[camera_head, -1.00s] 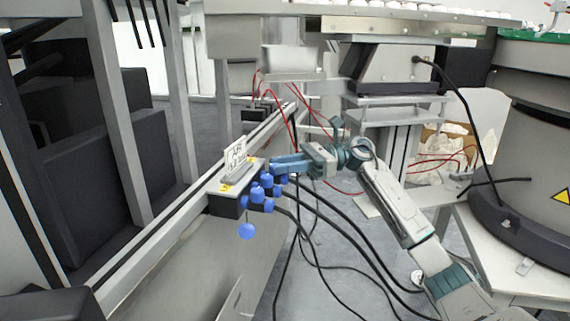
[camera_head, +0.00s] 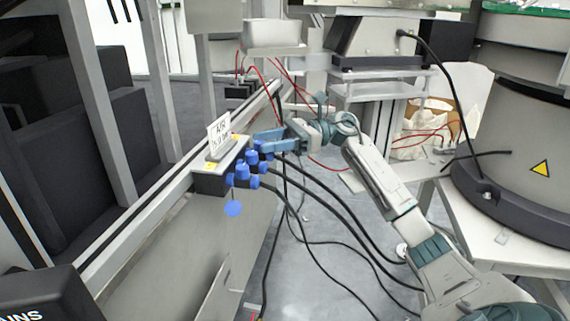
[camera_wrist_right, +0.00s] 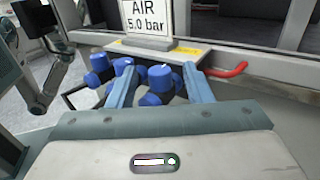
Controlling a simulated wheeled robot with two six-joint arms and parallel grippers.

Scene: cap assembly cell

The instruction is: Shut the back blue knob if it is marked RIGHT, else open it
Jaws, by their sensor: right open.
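A white sign (camera_wrist_right: 147,22) above the block reads "AIR 5.0 bar". I cannot read any RIGHT mark on the knobs. My left gripper is not in view.
A red curved handle (camera_wrist_right: 228,71) sits right of the fingers in the wrist view. Black hoses (camera_head: 325,212) run down across the floor. A large grey drum machine (camera_head: 520,140) stands at the right.

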